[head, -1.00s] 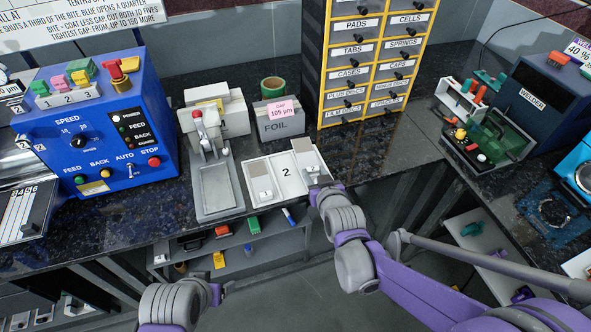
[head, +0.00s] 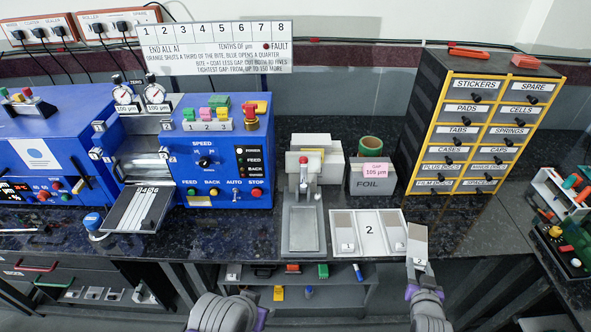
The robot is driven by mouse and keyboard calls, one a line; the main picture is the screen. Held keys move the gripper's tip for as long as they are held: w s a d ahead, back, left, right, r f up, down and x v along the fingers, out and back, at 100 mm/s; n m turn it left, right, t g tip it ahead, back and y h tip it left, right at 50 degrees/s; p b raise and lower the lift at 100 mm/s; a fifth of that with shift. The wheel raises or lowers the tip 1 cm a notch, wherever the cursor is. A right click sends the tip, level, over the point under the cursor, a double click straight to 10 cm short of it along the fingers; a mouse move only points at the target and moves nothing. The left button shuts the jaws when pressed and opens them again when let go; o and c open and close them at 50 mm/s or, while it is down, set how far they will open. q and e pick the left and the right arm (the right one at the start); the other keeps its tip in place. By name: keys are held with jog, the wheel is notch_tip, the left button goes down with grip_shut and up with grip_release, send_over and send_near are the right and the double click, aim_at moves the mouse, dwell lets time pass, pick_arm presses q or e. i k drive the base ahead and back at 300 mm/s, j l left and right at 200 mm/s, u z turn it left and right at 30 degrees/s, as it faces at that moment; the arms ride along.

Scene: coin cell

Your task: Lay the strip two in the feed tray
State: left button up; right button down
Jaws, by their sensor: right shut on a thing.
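My right gripper (head: 420,272) is shut on a grey strip (head: 417,242) with a white, numbered end; the number looks like 2 but is small. The strip is at the right edge of a white tray marked 2 (head: 370,252). Another grey strip (head: 343,226) lies in that tray's left part, and one (head: 393,226) in its right part.
A grey lever press (head: 303,228) stands left of the white tray. A foil box (head: 372,180) and a drawer cabinet (head: 470,130) stand behind. A blue control box (head: 215,155) is beside the slotted plate. Dark counter between plate and press is mostly clear.

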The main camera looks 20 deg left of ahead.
aim_at(139, 208)
jog(key=k+j, duration=0.15)
jog(key=j, duration=0.2)
jog(key=k+j, duration=0.15)
jog(key=j, duration=0.25)
jog(key=k+j, duration=0.15)
jog(key=j, duration=0.2)
jog(key=k+j, duration=0.15)
jog(key=j, duration=0.25)
jog(key=k+j, duration=0.2)
jog(key=j, duration=0.15)
jog(key=k+j, duration=0.15)
jog(key=j, duration=0.25)
jog(key=k+j, duration=0.15)
jog(key=j, duration=0.2)
